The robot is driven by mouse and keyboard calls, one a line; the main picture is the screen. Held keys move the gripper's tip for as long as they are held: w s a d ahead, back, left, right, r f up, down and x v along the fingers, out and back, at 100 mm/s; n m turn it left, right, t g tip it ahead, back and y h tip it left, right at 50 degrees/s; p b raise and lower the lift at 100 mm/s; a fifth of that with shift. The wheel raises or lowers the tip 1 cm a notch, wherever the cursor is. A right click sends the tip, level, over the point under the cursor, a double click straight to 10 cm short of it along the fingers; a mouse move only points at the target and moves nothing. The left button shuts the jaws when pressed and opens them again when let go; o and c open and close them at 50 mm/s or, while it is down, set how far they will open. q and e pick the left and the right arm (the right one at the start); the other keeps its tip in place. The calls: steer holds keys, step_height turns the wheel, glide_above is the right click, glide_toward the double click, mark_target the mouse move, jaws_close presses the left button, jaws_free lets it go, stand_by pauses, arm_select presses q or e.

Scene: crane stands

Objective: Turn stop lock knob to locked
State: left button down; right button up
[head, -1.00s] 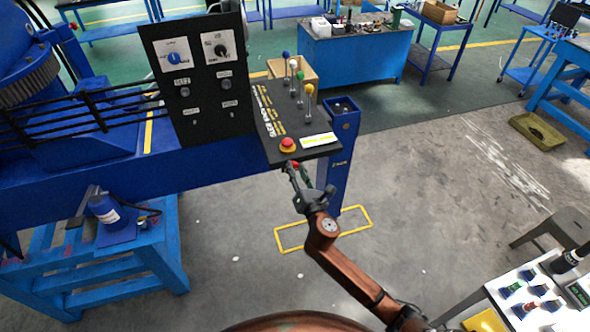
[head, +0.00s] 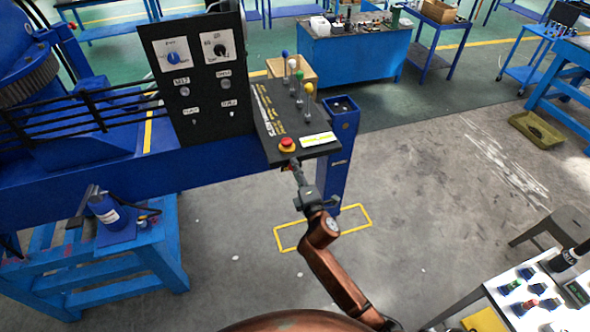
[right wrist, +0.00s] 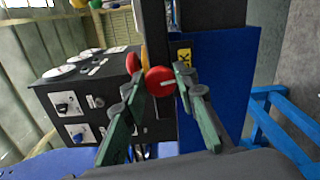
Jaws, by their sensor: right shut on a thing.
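The stop lock knob (right wrist: 160,80) is a round red knob with a short white mark, seen face-on in the right wrist view. The mark lies close to level in that picture. My right gripper (right wrist: 159,84) has one finger on each side of the knob and is shut on it. In the head view my right gripper (head: 293,164) reaches up to the front edge of the black control console (head: 270,123), just below the red stop button (head: 288,145). The gripper hides the knob there. My left gripper is not in view.
Several levers with coloured balls (head: 299,78) stand on the console. An upright black panel (head: 197,75) with dials stands left of it. A blue post (head: 334,150) is close on the right of my gripper. The floor (head: 430,200) further right is open.

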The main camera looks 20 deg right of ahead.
steer(key=shift+m, duration=0.9)
steer(key=o, duration=1.2)
steer(key=shift+c, duration=0.2)
steer(key=s, duration=1.2)
steer(key=shift+d, duration=0.25)
